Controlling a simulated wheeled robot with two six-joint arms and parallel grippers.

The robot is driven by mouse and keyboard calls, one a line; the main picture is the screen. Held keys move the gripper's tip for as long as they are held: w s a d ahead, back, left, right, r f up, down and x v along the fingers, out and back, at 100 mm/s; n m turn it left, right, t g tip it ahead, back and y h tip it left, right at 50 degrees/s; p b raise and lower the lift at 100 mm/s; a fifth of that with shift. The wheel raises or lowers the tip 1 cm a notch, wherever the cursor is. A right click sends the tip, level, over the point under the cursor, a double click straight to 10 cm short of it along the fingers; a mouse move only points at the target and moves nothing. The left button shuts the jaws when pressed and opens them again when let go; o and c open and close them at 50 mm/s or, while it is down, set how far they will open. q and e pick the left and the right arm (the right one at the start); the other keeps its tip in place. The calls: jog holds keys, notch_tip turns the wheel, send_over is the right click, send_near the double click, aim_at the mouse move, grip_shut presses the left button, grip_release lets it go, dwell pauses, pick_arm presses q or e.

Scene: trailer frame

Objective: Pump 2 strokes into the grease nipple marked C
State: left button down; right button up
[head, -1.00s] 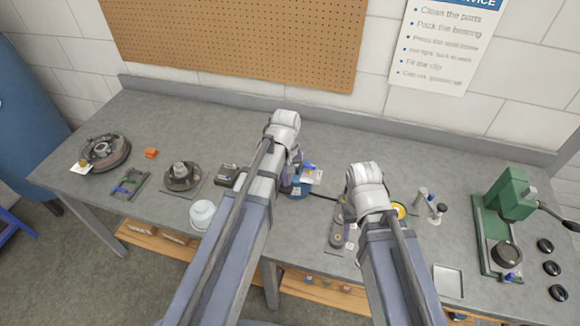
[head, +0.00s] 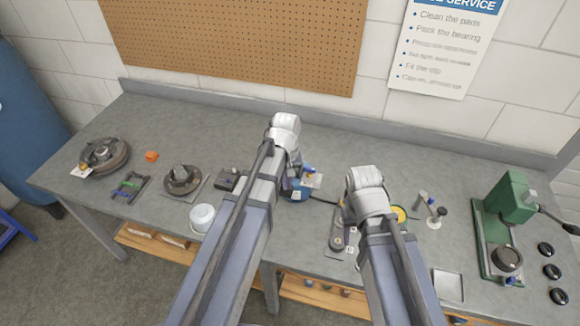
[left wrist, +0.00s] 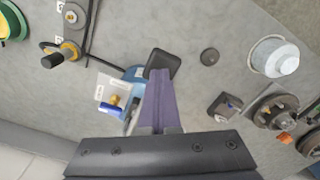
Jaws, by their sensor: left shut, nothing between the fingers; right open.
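A blue grease pump (head: 299,192) stands mid-table, with a white card and a blue knob; it also shows in the left wrist view (left wrist: 131,75). A black square pad (left wrist: 163,62) is on its right there. My left gripper (left wrist: 160,82) is shut and empty, its fingertips at the pad; I cannot tell whether they press it. A black hose runs from the pump to a black coupler (left wrist: 52,60) at a brass-coloured fitting beside a small white label. Another nipple (left wrist: 71,16) has its own label. Both letters are too small to read. My right gripper (head: 350,208) is mostly hidden by its wrist, above the grey nipple block (head: 337,236).
A white pot (head: 202,217), a hub (head: 182,180) and a brake drum (head: 103,155) stand to the left. A green press (head: 507,215), a tray (head: 448,285) and several black rings are at the right. The back of the table is clear.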

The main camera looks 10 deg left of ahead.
pick_arm(q)
notch_tip(320, 180, up, 10)
jog(key=p, duration=0.9)
jog(key=shift+w, duration=0.4)
jog(key=shift+f, duration=0.1)
jog(key=s+d+f+m+y+b, duration=0.1)
jog(key=s+d+f+m+b, duration=0.8)
jog(key=s+f+b, duration=0.5)
jog(key=shift+s+d, duration=0.15)
jog(key=shift+d, duration=0.6)
dwell(1.3)
